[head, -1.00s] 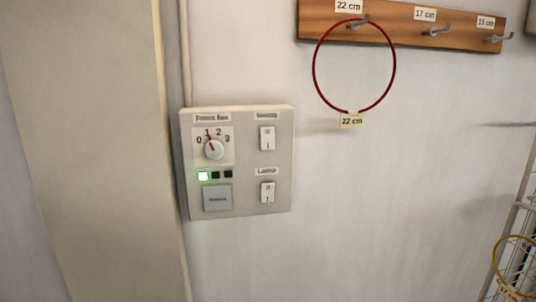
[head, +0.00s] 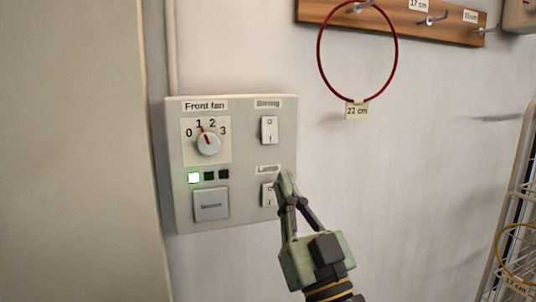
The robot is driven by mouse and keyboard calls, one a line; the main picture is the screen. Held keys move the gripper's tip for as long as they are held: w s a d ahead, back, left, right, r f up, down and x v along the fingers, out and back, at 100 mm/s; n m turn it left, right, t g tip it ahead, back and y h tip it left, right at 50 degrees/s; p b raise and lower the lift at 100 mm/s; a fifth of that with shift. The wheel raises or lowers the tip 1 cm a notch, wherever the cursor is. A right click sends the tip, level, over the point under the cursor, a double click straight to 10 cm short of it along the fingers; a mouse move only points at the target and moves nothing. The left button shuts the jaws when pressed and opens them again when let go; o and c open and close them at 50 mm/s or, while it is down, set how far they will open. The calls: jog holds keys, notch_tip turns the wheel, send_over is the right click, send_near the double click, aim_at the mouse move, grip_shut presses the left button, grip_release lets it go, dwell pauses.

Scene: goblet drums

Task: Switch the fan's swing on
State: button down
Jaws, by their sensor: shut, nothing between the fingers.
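A pale control panel (head: 238,222) is on the wall in the head view. Its swing switch (head: 269,130) is a white rocker marked 0 above and I below, under a blurred label that seems to read "Swing". Which side is pressed I cannot tell. My gripper (head: 283,177) is shut and empty. Its tip is in front of the panel's right edge, below the swing switch and beside the lamp switch (head: 267,195), which it partly covers. Whether it touches the panel I cannot tell.
The "Front fan" dial (head: 208,144) points near 1, and the left light (head: 194,178) below it glows green. A grey button (head: 211,205) is under the lights. A red 22 cm ring (head: 320,75) hangs from a wooden hook rail (head: 400,18) at upper right. A wire rack (head: 510,225) stands at right.

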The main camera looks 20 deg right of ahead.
jog(key=shift+s+d+f+m+h, duration=0.15)
jog(key=shift+s+d+f+h, duration=0.15)
jog(key=shift+d, duration=0.2)
jog(key=shift+s+d+f+m+h, duration=0.1)
jog(key=shift+s+d+f+h, duration=0.05)
jog(key=shift+d+h, duration=0.3)
jog(key=shift+s+d+f+m+h, duration=0.15)
jog(key=shift+s+d+f+h, duration=0.1)
jog(key=shift+d, duration=0.3)
jog(key=shift+w+r, duration=0.1)
jog(key=p, duration=0.4)
send_near(272, 127)
notch_tip(272, 127, up, 4)
jog(key=shift+w+f, duration=0.2)
jog(key=shift+w, duration=0.7)
jog(key=shift+w+f, duration=0.2)
jog(key=shift+w, duration=0.7)
